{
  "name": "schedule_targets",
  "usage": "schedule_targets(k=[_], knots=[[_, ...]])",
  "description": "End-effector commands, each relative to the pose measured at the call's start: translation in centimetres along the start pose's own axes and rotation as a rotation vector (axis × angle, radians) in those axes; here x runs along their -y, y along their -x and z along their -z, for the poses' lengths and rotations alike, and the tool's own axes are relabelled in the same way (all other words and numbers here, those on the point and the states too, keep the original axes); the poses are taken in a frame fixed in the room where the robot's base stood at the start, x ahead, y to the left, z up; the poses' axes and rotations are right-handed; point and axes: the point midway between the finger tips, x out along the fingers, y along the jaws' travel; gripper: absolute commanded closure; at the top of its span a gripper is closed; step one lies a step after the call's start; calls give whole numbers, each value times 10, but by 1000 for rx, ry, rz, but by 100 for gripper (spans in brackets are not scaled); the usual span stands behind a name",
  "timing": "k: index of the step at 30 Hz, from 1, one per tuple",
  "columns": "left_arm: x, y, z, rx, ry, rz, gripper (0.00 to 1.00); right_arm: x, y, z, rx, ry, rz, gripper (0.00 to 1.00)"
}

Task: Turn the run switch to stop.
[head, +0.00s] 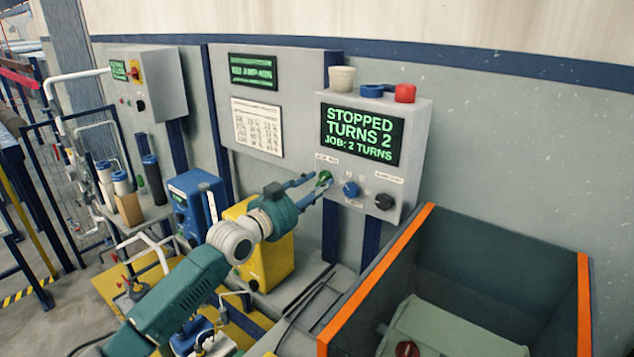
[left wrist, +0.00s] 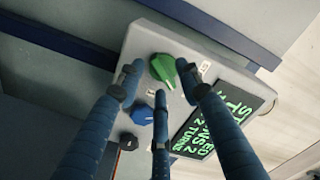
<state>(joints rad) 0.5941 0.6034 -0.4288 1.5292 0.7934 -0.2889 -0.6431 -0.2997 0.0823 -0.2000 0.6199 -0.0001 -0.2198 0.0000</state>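The grey control box (head: 418,140) on the wall has a display (head: 361,134) reading "STOPPED TURNS 2 JOB: 2 TURNS". Below the display is a green knob (head: 325,177), taken as the run switch; its label is too small to read. In the left wrist view the green knob (left wrist: 163,69) sits between my spread fingertips. My left gripper (head: 315,182) reaches the knob from the left; its fingers (left wrist: 165,88) look open around it, with a small gap on the left. Contact is not clear. My right gripper is out of view.
A blue knob (head: 351,189) and a black knob (head: 384,201) are right of the green one. A red button (head: 405,93) tops the box. An orange-edged bin (head: 381,277) stands below right. A second control box (head: 160,85) hangs further left.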

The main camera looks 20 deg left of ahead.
Motion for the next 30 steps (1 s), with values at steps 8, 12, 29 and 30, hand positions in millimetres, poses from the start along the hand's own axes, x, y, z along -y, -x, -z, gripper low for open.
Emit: schedule_targets(k=[8, 12, 29, 30], knots=[[0, -7, 0, 0, 0, 0, 65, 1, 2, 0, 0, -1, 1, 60], [0, -7, 0, 0, 0, 0, 71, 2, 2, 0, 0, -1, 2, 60], [-1, -7, 0, 1, 47, 0, 100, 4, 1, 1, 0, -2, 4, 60], [-1, -7, 0, 1, 64, 0, 100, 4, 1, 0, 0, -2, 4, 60]])
